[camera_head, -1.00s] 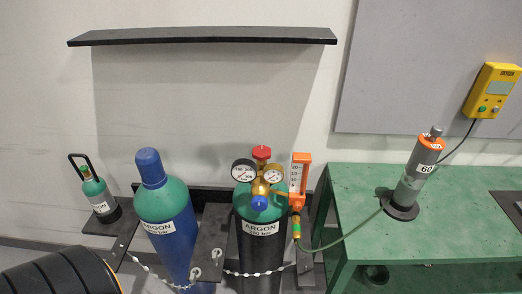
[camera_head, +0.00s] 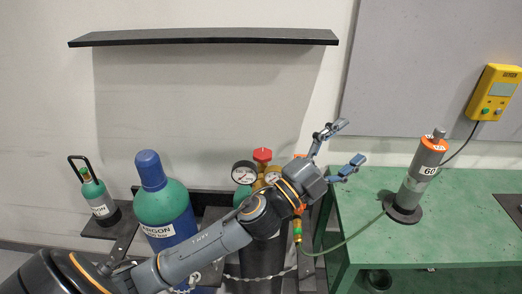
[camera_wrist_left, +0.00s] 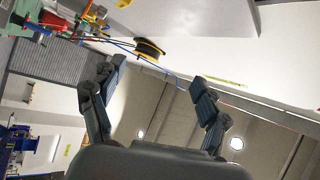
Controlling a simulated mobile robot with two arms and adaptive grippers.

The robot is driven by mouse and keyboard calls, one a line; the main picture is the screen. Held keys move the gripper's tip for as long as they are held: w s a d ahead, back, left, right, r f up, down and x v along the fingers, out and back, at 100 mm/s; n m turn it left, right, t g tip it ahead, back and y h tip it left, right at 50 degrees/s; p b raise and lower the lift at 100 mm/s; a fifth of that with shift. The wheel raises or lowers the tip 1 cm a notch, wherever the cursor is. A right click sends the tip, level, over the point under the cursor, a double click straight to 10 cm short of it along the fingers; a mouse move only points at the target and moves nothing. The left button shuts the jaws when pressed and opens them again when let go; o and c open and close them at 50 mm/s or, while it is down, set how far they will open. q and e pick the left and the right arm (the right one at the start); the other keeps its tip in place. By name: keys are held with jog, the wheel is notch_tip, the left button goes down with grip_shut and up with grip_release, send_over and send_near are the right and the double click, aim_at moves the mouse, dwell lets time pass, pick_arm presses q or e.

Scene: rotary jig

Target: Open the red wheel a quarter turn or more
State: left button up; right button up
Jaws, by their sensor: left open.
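The red wheel (camera_head: 262,155) sits on top of the brass regulator on the middle argon cylinder (camera_head: 262,262), between two round gauges (camera_head: 243,174). My left gripper (camera_head: 347,146) is open and empty, to the right of the wheel and apart from it in the picture, with its fingers pointing right. My left arm crosses in front of the cylinder and hides much of the regulator and the orange flowmeter. In the left wrist view the open fingers (camera_wrist_left: 152,92) have nothing between them, and the wheel cannot be made out. My right gripper is not in view.
A blue-green argon cylinder (camera_head: 163,205) stands left of the regulator, and a small cylinder (camera_head: 98,195) farther left. A black shelf (camera_head: 203,37) hangs above. A green table (camera_head: 455,215) at right bears a grey torch stand (camera_head: 420,175), with a hose (camera_head: 345,243) running to it.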

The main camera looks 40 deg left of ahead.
pick_arm(q)
jog(key=s+d+r+m+g+h, duration=0.25)
jog(key=d+m+g+h, duration=0.5)
jog(key=m, duration=0.55)
jog(key=m+g+y, duration=0.6)
jog(key=g+y, duration=0.3)
jog(key=y, duration=0.7)
send_near(262, 153)
jog(key=p+x, duration=0.3)
jog(key=x, duration=0.4)
jog(key=shift+w+f, duration=0.15)
jog(key=shift+f, duration=0.15)
jog(key=shift+w+f, duration=0.1)
jog(key=shift+f, duration=0.3)
jog(key=shift+c, duration=0.3)
